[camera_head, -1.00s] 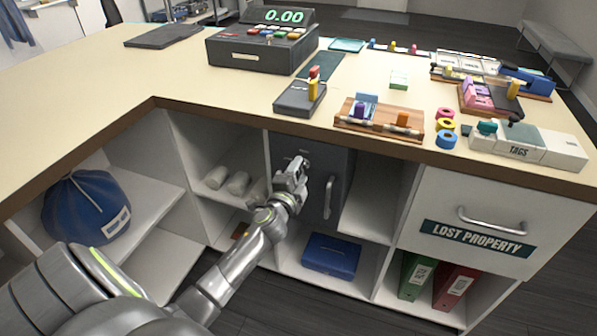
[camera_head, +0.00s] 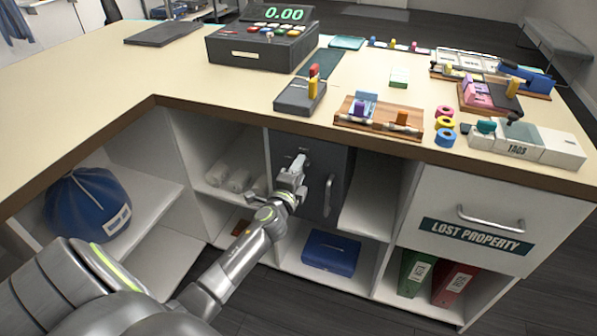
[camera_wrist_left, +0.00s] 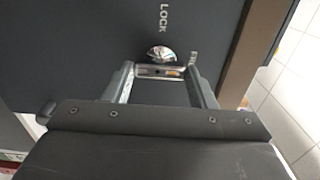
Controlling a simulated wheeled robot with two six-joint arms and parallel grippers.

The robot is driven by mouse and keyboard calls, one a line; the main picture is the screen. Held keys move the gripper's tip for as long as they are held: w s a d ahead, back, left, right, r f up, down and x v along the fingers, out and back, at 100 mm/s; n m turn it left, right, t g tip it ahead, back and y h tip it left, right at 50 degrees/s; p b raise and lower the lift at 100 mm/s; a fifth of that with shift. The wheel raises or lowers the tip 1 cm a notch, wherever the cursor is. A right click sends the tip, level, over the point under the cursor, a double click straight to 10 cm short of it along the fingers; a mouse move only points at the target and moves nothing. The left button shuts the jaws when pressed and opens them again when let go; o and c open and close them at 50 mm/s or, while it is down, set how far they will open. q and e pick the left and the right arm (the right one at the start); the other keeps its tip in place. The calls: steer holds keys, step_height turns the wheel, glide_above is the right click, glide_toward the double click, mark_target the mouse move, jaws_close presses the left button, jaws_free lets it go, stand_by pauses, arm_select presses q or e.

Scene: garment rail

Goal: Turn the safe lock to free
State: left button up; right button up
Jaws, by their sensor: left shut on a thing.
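The safe (camera_head: 325,168) is a dark grey box with a vertical bar handle (camera_head: 328,196), set in the counter below the top. In the left wrist view its dark door (camera_wrist_left: 85,40) carries the word LOCK and a second label, partly hidden by my gripper. My left gripper (camera_head: 299,160) is at the upper left of the safe door. My right gripper is not in view.
The counter top's edge (camera_head: 350,144) runs just above the safe. A blue box (camera_head: 331,254) sits on the shelf below, and rolled items (camera_head: 230,180) lie in the cubby to the left. The LOST PROPERTY drawer (camera_head: 475,222) is at the right.

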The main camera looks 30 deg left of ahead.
arm_select(q)
steer(key=o, duration=0.9)
steer(key=shift+o, duration=0.4)
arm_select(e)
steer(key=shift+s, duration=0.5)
arm_select(q)
steer(key=shift+s, duration=0.1)
steer(key=v, duration=1.7)
steer(key=shift+d, duration=0.15)
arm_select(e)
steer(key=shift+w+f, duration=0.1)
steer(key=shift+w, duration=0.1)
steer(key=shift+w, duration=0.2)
